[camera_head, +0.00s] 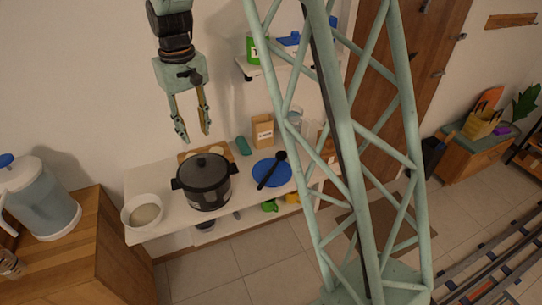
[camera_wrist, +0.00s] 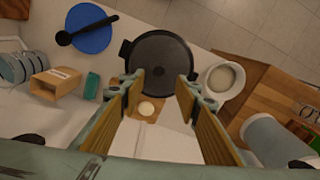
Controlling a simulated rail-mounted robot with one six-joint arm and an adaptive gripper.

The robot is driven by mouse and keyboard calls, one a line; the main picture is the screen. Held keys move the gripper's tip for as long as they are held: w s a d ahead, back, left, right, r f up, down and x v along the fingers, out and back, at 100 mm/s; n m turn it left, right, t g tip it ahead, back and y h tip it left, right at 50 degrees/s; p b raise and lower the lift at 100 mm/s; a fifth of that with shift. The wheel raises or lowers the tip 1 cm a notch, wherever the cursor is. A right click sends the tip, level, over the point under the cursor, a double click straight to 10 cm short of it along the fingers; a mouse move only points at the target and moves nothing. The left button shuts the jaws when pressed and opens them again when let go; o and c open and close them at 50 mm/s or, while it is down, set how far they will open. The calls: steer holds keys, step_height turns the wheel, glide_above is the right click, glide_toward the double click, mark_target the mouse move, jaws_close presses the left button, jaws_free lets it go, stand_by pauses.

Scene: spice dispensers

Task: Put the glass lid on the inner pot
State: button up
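The pot (camera_head: 205,190) is dark with a grey band and two side handles, standing upright on the white counter. A dark round top with a small knob (camera_head: 201,161) covers it; I cannot tell whether this is the glass lid or whether an inner pot is inside. In the wrist view the pot's dark top (camera_wrist: 160,58) lies beyond my fingertips. My gripper (camera_head: 195,136) hangs above and behind the pot, pointing down, with its fingers apart and nothing between them. It also shows in the wrist view (camera_wrist: 160,80). No separate glass lid is clearly visible.
A white bowl (camera_head: 133,218) stands left of the pot. A blue plate (camera_head: 278,176) with a black spoon (camera_head: 272,170) lies to its right. A wooden board (camera_wrist: 162,114) with a pale round item (camera_wrist: 146,108), a carton (camera_head: 262,131) and a teal item (camera_head: 243,146) are behind.

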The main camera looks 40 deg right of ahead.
steer(key=s+r+t, duration=0.2)
steer(key=s+r, duration=1.6)
steer(key=s, duration=0.1)
steer(key=s+r+t, duration=0.1)
steer(key=s+r, duration=0.1)
steer(key=s, duration=2.2)
steer(key=shift+s+r+m+t, duration=0.15)
steer(key=shift+r+m+t, duration=0.15)
steer(key=shift+m, duration=0.1)
steer(key=shift+s, duration=0.1)
step_height(320, 180, down, 9)
steer(key=b, duration=0.9)
